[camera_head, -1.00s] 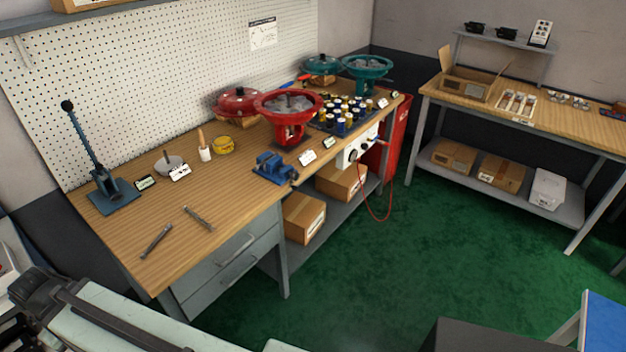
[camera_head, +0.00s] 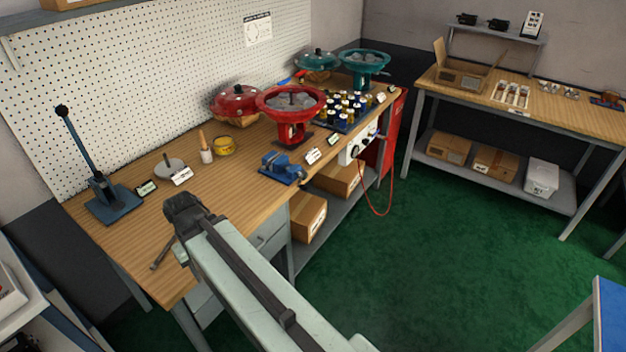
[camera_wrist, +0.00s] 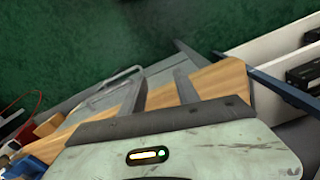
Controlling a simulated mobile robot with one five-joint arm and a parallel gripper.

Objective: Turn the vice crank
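The blue vice (camera_head: 282,168) sits at the front edge of the wooden workbench (camera_head: 120,232), in front of the red wheel-like stand. Its crank is too small to make out clearly. My gripper is at the end of my pale green arm, above the front left of the bench, left of the vice and apart from it. In the wrist view my gripper (camera_wrist: 160,88) shows two grey fingers spread apart with nothing between them. A blue piece at the lower left of the wrist view may be the vice; I cannot tell.
A red wheel-like stand (camera_head: 291,112) and a tray of small cylinders (camera_head: 345,112) stand behind and right of the vice. A blue lever press (camera_head: 105,195) stands at the bench's left. Cardboard boxes (camera_head: 307,214) sit below. Green floor is open to the right.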

